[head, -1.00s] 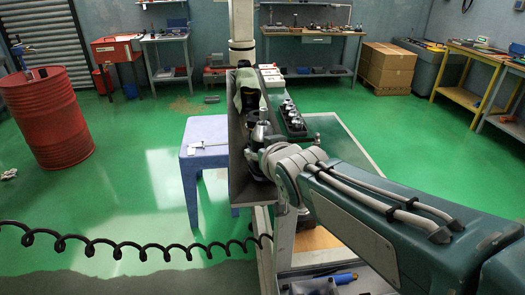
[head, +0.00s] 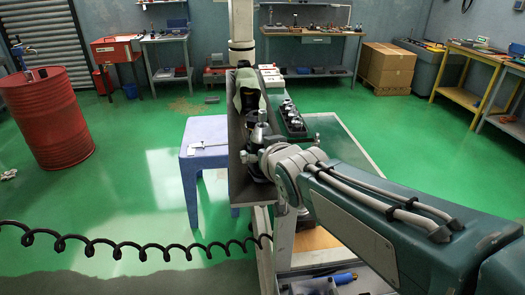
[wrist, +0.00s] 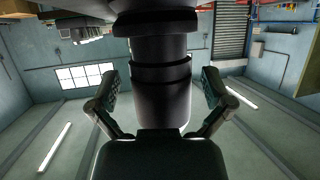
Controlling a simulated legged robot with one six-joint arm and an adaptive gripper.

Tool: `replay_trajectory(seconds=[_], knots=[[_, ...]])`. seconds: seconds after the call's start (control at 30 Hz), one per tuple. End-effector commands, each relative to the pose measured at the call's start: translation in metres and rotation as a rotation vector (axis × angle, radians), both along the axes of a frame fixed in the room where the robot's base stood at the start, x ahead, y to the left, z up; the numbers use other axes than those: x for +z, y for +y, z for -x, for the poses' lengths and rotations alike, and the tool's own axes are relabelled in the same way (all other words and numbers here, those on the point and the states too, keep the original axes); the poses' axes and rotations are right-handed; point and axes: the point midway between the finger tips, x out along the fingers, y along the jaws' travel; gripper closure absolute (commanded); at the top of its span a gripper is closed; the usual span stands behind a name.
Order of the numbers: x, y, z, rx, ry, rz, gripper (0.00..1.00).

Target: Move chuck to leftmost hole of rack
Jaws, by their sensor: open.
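In the wrist view my gripper (wrist: 159,88) is open, with one finger on each side of a dark, stepped cylinder (wrist: 162,95) that looks like the chuck. Gaps show between the fingers and its sides. In the head view my gripper (head: 256,155) is small and partly hidden behind my wrist, at the near end of the cart. A metallic tool top (head: 261,118) stands up just beyond it. A dark rack (head: 296,130) with several silver-topped chucks (head: 288,108) is on the right of the cart top. Its holes cannot be made out.
A grey upright panel (head: 236,165) runs along the cart's left side, with a pale green cloth (head: 247,88) over its far part. White boxes (head: 271,78) sit at the far end.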

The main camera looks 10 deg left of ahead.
Motion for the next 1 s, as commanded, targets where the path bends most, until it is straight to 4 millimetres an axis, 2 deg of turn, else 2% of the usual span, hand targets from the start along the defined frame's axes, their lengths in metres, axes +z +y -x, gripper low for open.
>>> replay_trajectory(seconds=[0.07,0.23,0.7,1.0], knots=[[-0.003,-0.001,0.001,-0.001,0.008,0.004,0.0],[0.004,-0.006,0.012,-0.002,0.002,0.002,0.0],[0.034,-0.036,0.075,0.0,-0.003,-0.001,0.0],[0.043,-0.048,0.098,-0.001,0.0,0.0,0.0]])
